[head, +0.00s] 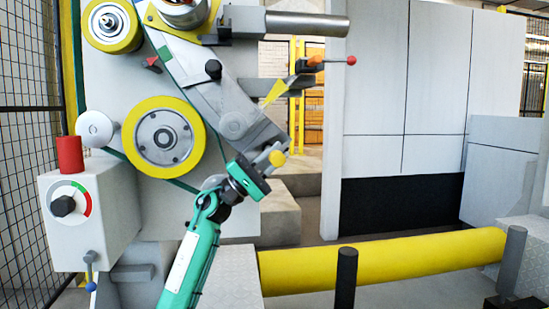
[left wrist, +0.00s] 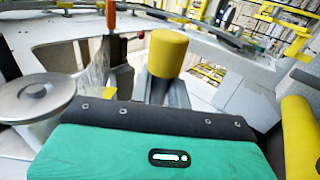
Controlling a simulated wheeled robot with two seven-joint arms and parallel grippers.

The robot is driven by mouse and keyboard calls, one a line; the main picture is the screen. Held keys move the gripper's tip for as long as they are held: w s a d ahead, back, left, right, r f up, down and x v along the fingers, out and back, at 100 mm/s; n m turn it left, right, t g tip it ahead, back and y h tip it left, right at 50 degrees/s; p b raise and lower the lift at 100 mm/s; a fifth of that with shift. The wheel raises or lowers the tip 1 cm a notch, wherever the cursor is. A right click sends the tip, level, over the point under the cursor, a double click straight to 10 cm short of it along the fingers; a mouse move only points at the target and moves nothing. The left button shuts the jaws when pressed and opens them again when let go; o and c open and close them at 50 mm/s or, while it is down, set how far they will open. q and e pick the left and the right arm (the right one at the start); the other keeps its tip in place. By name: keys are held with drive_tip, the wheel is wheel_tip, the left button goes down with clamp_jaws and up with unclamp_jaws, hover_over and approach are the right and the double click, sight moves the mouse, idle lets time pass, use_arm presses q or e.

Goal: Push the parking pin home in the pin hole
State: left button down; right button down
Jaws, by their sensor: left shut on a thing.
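The parking pin has a yellow knob (head: 277,158), which also shows large in the left wrist view (left wrist: 167,52). My left gripper (head: 268,160) is at the lower end of the grey swing arm (head: 235,105). Its fingers (left wrist: 165,92) are shut on the parking pin, just below the yellow knob. The pin's shaft and the pin hole are hidden behind the gripper and the knob, so I cannot tell how deep the pin sits. My right gripper is not in view.
A yellow-rimmed roller (head: 163,137) is left of my gripper. A control box (head: 92,215) with a red button (head: 70,154) stands at the left. A red-tipped lever (head: 330,62) sticks out above right. A yellow rail (head: 385,260) crosses the lower right, near a dark post (head: 346,280).

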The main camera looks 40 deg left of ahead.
use_arm(q)
drive_tip(key=shift+w+a+b, duration=0.4)
drive_tip(key=shift+w+a, duration=0.4)
drive_tip(key=shift+a, duration=0.2)
drive_tip(key=shift+w+a+b, duration=0.4)
drive_tip(key=shift+w+a, duration=0.35)
drive_tip(key=shift+a, duration=0.2)
drive_tip(key=shift+w+a, duration=0.6)
drive_tip(key=shift+a, duration=0.2)
drive_tip(key=shift+w+a, duration=0.6)
drive_tip(key=shift+a, duration=0.15)
drive_tip(key=c, duration=1.3)
unclamp_jaws()
drive_tip(key=shift+o, duration=0.2)
